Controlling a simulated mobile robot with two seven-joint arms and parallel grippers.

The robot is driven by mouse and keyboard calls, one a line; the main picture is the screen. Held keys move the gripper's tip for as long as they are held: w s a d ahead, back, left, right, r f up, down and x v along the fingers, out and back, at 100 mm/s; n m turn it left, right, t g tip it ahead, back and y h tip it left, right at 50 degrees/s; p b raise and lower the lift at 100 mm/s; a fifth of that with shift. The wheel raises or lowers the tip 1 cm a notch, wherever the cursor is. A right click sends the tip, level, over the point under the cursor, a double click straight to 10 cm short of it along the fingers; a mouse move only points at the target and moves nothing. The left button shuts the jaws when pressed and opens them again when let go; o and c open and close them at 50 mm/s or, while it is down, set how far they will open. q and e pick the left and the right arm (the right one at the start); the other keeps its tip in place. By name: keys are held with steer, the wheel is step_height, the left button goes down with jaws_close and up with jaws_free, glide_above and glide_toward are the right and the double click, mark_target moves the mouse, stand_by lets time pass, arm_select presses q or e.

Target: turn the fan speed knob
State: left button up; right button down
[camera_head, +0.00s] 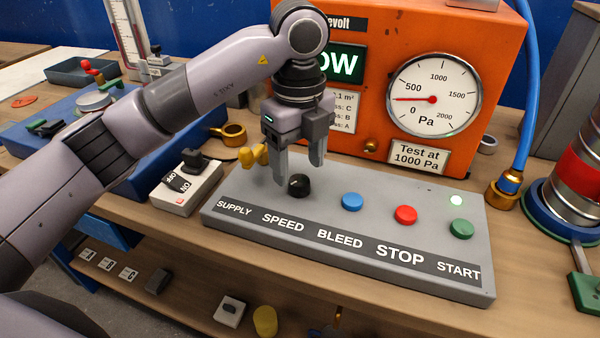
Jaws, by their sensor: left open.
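The fan speed knob is the small black knob (299,185) above the SPEED label on the grey sloped control panel (365,254). My left gripper (299,172) comes down over it from above, fingers pointing down and apart. The left finger ends left of the knob and the right finger ends above and to its right. The knob shows just below the fingers, and I cannot tell whether they touch it. A yellow supply valve handle (252,157) is beside the gripper on the left. My right gripper is not in view.
Blue (352,201), red (405,215) and green (461,229) buttons line the panel to the right. A white switch box (186,188) lies left; a blue hose (528,90) runs down at right.

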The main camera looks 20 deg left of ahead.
mark_target(299, 180)
arm_select(q)
steer(key=shift+f, duration=1.65)
steer(key=c, duration=1)
steer(key=shift+c, duration=0.2)
